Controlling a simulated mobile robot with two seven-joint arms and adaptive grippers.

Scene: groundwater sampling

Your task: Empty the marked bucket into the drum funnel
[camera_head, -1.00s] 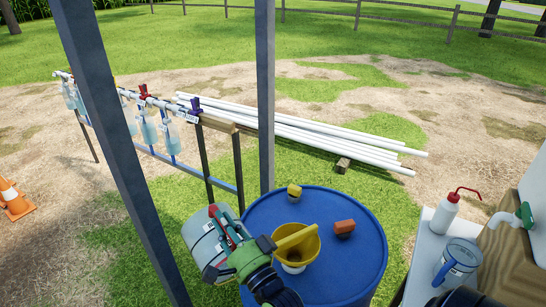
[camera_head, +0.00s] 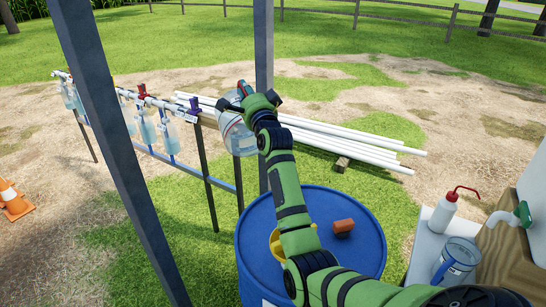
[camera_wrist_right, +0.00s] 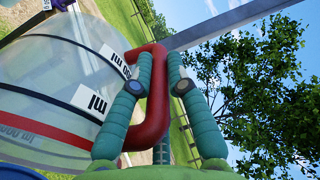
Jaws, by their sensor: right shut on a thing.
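The bucket (camera_head: 236,136) is a translucent white vessel with a red handle. In the head view my right gripper (camera_head: 256,98) is at its upper right, shut on the handle. In the right wrist view both green fingers (camera_wrist_right: 160,85) close around the red handle (camera_wrist_right: 157,120), beside the bucket wall (camera_wrist_right: 50,85) with its dark and red bands and white "ml" labels. The bucket is in the air, beyond the blue drum (camera_head: 355,255). The yellow funnel (camera_head: 275,243) on the drum is mostly hidden behind my right arm. The bucket's contents cannot be made out. My left gripper is not in view.
A dark post (camera_head: 264,60) stands just behind the bucket. A rack with hanging bottles (camera_head: 148,130) is to the left, white pipes (camera_head: 350,143) behind. A red-tipped bottle (camera_head: 443,214) and a jug (camera_head: 456,259) stand at right.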

